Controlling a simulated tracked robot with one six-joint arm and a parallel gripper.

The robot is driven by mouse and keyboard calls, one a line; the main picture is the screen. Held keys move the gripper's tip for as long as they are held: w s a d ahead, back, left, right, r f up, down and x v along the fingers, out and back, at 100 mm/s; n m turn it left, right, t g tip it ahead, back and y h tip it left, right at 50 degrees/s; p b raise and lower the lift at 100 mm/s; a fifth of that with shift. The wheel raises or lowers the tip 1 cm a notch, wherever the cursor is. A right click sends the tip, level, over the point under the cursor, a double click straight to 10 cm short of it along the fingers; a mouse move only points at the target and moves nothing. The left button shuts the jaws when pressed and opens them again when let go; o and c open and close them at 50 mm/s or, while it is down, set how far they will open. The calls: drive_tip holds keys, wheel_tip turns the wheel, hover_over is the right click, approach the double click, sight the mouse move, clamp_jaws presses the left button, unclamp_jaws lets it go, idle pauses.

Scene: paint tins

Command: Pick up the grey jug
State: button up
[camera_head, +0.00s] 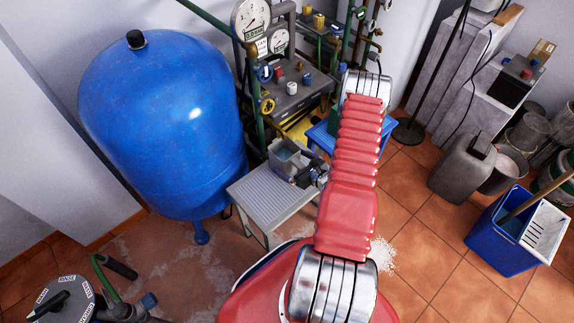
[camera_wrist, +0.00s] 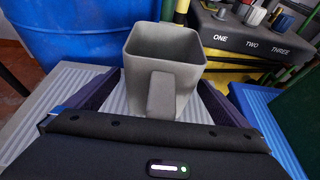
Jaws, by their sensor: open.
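The grey jug (camera_wrist: 178,62) is a square, open-topped vessel. It stands upright on a pale ribbed table top (camera_wrist: 52,98), with its handle facing my wrist camera. In the head view the jug (camera_head: 283,153) is on the small grey table (camera_head: 262,196), partly covered by my gripper (camera_head: 306,176). My gripper (camera_wrist: 160,98) is open, with one dark finger on each side of the jug's lower part. The jug is between the fingers; I cannot tell whether either finger touches it. The jug's base is hidden behind my gripper body.
A large blue tank (camera_head: 165,125) stands close left of the table. A control box (camera_wrist: 250,35) with knobs is behind the jug. A blue stool (camera_head: 320,138) stands behind my arm. A grey jerrycan (camera_head: 462,168) and a blue mop bucket (camera_head: 492,240) stand at the right.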

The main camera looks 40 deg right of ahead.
sight(293, 158)
drive_tip(key=c, duration=1.3)
drive_tip(key=shift+r, duration=0.15)
drive_tip(key=shift+r, duration=1.5)
drive_tip(key=s, duration=1.8)
drive_tip(key=shift+d+r, duration=0.15)
drive_tip(key=shift+d, duration=0.1)
drive_tip(key=o, duration=0.6)
drive_tip(key=c, duration=0.7)
